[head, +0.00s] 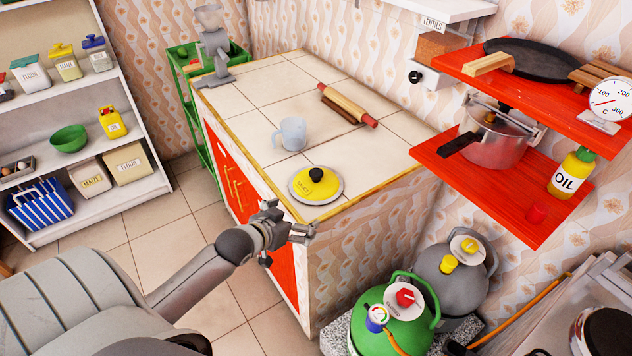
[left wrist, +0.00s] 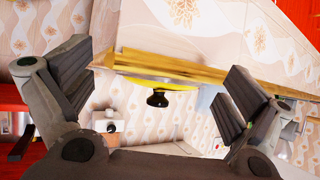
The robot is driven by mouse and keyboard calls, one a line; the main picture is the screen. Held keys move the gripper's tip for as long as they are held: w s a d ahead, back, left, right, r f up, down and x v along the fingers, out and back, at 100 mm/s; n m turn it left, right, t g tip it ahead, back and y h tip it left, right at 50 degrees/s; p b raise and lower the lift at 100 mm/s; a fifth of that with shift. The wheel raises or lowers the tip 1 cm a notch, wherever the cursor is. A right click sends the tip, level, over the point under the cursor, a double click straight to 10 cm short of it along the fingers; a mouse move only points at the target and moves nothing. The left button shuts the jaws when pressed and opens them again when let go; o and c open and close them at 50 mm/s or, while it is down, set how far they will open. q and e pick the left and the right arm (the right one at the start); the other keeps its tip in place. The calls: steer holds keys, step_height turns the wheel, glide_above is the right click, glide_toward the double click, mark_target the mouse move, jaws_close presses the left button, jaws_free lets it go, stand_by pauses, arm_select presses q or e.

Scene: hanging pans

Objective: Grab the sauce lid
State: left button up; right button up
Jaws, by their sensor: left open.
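The sauce lid (head: 316,184) is a round yellow lid with a grey rim and a black knob. It lies flat, knob up, at the near corner of the tiled counter in the head view. In the left wrist view the lid (left wrist: 140,82) appears upside down beyond the counter's wooden edge, its black knob (left wrist: 157,98) pointing down between the fingers. My left gripper (head: 287,240) is open and empty, in front of the counter's near corner, apart from the lid. It also shows open in the left wrist view (left wrist: 160,72). My right gripper is not in view.
A grey mug (head: 292,134) stands behind the lid, and a rolling pin (head: 347,105) lies further back. Red shelves (head: 480,189) with a pressure cooker (head: 495,141) are at the right. Green and grey gas bottles (head: 410,323) stand below. Much counter top is clear.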

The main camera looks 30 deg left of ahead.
arm_select(q)
steer(key=t, duration=0.2)
glide_toward(313, 175)
steer(key=shift+w+f, duration=0.25)
steer(key=shift+w, duration=0.6)
steer(key=x, duration=0.4)
steer(key=shift+p+x, duration=0.75)
steer(key=shift+x, duration=1.7)
steer(key=shift+w+f, duration=0.3)
steer(key=shift+w, duration=0.15)
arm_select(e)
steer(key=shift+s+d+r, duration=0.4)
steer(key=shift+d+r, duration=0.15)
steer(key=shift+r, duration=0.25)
